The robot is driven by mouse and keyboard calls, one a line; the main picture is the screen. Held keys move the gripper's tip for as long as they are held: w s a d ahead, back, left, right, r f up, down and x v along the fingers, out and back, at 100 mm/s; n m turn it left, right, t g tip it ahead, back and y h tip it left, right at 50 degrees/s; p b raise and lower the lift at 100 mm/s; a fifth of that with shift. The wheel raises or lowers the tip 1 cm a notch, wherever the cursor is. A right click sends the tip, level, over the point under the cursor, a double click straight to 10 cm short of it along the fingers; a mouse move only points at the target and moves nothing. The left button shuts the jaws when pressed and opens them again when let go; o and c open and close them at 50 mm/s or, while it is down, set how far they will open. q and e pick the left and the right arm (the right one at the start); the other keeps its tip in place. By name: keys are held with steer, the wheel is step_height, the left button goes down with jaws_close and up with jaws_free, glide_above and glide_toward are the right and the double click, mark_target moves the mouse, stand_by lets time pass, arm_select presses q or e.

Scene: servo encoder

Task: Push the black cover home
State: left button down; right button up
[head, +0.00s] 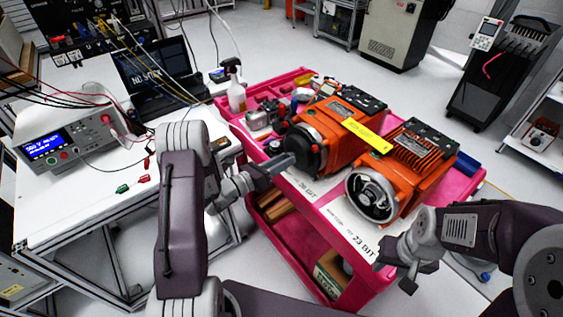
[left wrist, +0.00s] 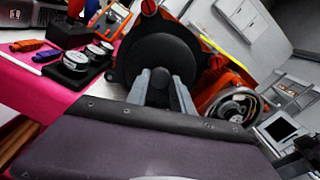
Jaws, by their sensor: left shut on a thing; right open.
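The black cover (head: 303,142) is a round disc at the near end of the left orange motor (head: 345,118). It fills the middle of the left wrist view (left wrist: 158,52). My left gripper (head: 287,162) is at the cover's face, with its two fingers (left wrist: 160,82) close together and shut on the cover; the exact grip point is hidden. I cannot tell whether the cover sits flush all round. My right gripper (head: 408,274) is open and empty, low in front of the cart's right side.
Both motors stand on a pink cart (head: 470,182). The right orange motor (head: 415,155) has an open end showing a metal ring (head: 372,194). A yellow strip (head: 367,136) lies by the motors. A spray bottle (head: 236,92) and small parts are at the cart's left. A white bench (head: 75,190) stands left.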

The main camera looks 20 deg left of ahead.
arm_select(q)
steer(key=shift+w+d, duration=0.25)
steer(key=shift+w, duration=0.05)
stand_by(0.4)
steer(key=c, duration=1)
jaws_free()
steer(key=shift+c, duration=0.6)
steer(key=shift+s, duration=0.1)
steer(key=v, duration=0.7)
steer(key=shift+a, duration=0.2)
steer(key=shift+s+d, duration=0.1)
steer(key=shift+s, duration=0.05)
